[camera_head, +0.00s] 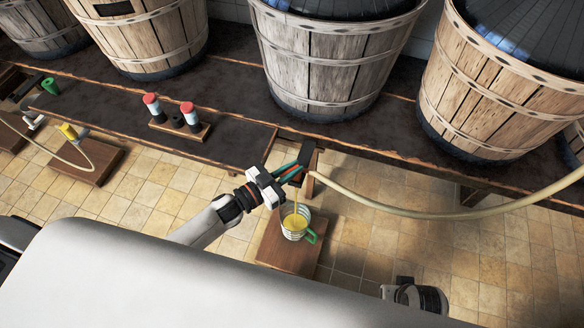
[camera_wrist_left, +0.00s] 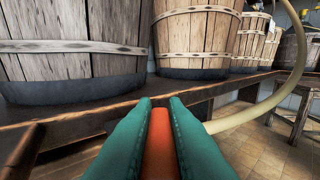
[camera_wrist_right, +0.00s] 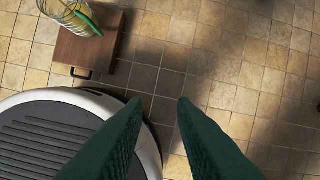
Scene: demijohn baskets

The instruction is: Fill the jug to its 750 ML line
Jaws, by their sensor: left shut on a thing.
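The jug (camera_head: 291,234), clear with pale bands and a green handle (camera_head: 311,236), stands on a small wooden stand (camera_head: 275,250) below the bench edge. A thin yellow stream falls into it and yellow liquid shows inside; its level against the marks cannot be read. My left gripper (camera_head: 288,174) is above the jug at the bench edge, shut on an orange piece (camera_wrist_left: 159,145) beside the pale hose (camera_head: 400,208). The jug's top also shows in the right wrist view (camera_wrist_right: 66,14). My right gripper (camera_wrist_right: 158,103) is open and empty over the floor, away from the jug.
Large wooden baskets (camera_head: 330,65) holding dark demijohns line the dark bench (camera_head: 230,85). Two red-capped bottles (camera_head: 152,105) stand on a small board. Another wooden stand (camera_head: 90,165) with a yellow-topped item is at left.

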